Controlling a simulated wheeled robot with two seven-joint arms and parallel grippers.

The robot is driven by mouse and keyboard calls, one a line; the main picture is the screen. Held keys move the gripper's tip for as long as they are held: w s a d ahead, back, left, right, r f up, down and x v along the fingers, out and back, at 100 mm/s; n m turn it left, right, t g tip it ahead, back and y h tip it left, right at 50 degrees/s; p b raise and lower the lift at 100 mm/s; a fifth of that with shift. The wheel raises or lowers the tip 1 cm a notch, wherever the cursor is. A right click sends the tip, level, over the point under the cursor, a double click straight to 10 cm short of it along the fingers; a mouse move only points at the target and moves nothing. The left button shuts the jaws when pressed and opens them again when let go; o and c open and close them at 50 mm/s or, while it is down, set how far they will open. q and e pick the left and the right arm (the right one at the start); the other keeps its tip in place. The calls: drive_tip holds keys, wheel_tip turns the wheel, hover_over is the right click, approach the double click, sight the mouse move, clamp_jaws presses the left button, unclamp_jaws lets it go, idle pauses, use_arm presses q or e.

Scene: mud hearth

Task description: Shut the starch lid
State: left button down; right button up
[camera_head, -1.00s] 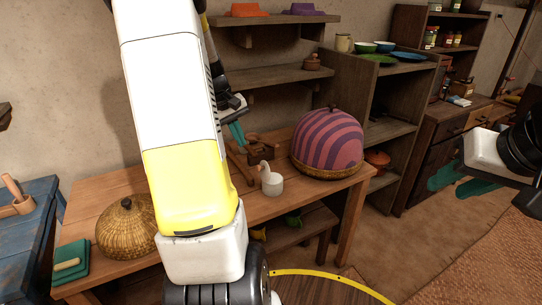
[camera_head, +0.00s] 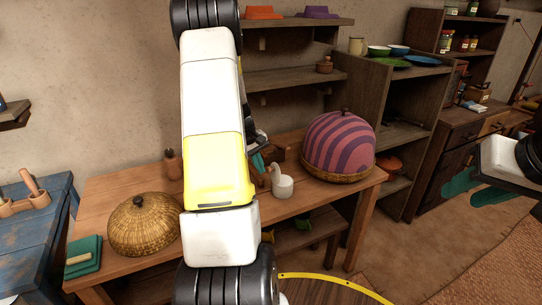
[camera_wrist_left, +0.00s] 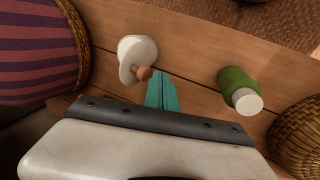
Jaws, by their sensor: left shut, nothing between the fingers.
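A white vessel (camera_head: 282,187) stands on the wooden table, left of the striped dome. In the left wrist view the white vessel (camera_wrist_left: 135,55) has a small brown wooden knob (camera_wrist_left: 143,73) at its side. A brown wooden thing (camera_head: 280,153) sits behind the vessel, partly hidden by my left arm. I cannot tell for sure which piece is the starch lid. My left gripper (camera_head: 257,162) is shut and empty, mostly hidden by its arm; in the left wrist view its teal fingertips (camera_wrist_left: 163,88) are close to the knob.
The striped dome (camera_head: 340,140) stands right of the white vessel. A woven dome (camera_head: 143,228) and green cloths (camera_head: 83,256) lie at the table's left. A green bottle with a pale cap (camera_wrist_left: 238,88) shows in the left wrist view. Shelves (camera_head: 290,75) stand behind the table.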

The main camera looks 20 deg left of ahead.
use_arm(q)
drive_tip(key=shift+w+d+f, duration=0.1)
drive_tip(key=shift+w+d, duration=0.15)
drive_tip(key=shift+w, duration=0.2)
drive_tip(key=shift+d, duration=0.1)
